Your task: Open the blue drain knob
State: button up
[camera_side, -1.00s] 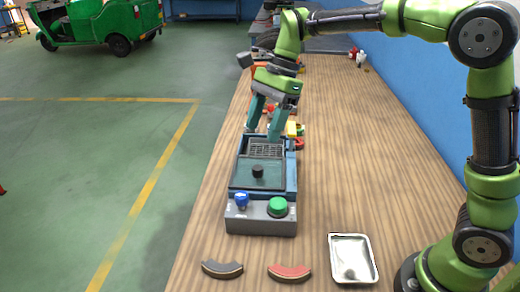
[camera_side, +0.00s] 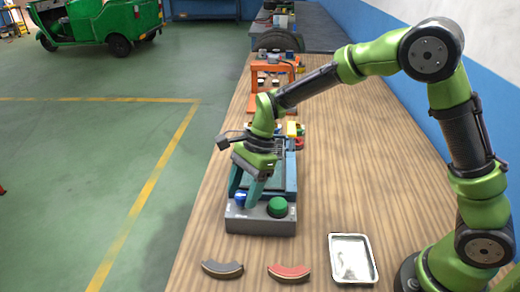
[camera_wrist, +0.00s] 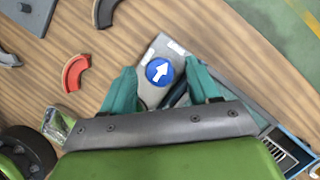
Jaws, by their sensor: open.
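The blue drain knob (camera_side: 240,199) sits on the front left of a grey control box (camera_side: 262,226). In the wrist view the round blue knob (camera_wrist: 159,71) shows a white arrow pointing up and slightly right. My gripper (camera_side: 243,194) is low over the box's left part, fingers pointing down. In the wrist view its two teal fingers (camera_wrist: 160,84) are open, one on each side of the knob, with gaps visible. I cannot tell how far down the fingertips reach beside it. In the side view the fingers partly cover the knob.
A green button (camera_side: 277,207) sits right of the knob. A teal washing unit (camera_side: 291,172) stands behind the box. A grey curved shoe (camera_side: 222,269), a red curved shoe (camera_side: 289,273) and a metal tray (camera_side: 373,270) lie in front. An orange stand (camera_side: 265,103) is farther back.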

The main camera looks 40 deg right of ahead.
jog(key=shift+a+f, duration=0.1)
jog(key=shift+f, duration=0.1)
jog(key=shift+c, duration=0.2)
jog(key=c, duration=1)
